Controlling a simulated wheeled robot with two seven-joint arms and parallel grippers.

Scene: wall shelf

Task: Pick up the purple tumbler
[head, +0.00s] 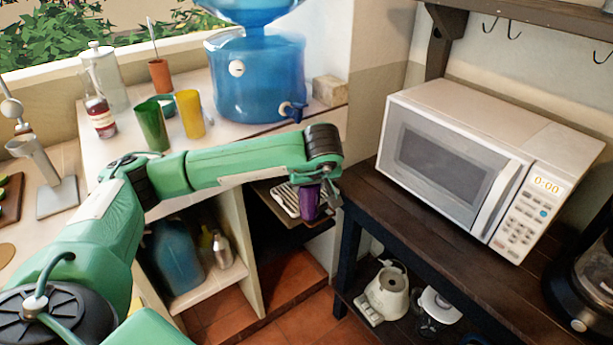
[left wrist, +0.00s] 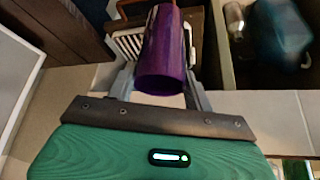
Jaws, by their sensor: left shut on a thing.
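The purple tumbler (head: 309,202) is in my left gripper (head: 318,190), in front of the dark opening below the counter. In the left wrist view the purple tumbler (left wrist: 163,55) sits between the two grey fingers of my left gripper (left wrist: 160,80), which are shut on it. The gripper hides part of the tumbler in the head view. Whether it touches anything beneath it is hard to tell. My right gripper is not in view.
A pull-out shelf with a white rack (head: 286,199) is close behind the tumbler. A green cup (head: 152,126), a yellow cup (head: 190,114) and a blue water dispenser (head: 258,80) stand on the counter. A microwave (head: 470,165) is on the dark table at right.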

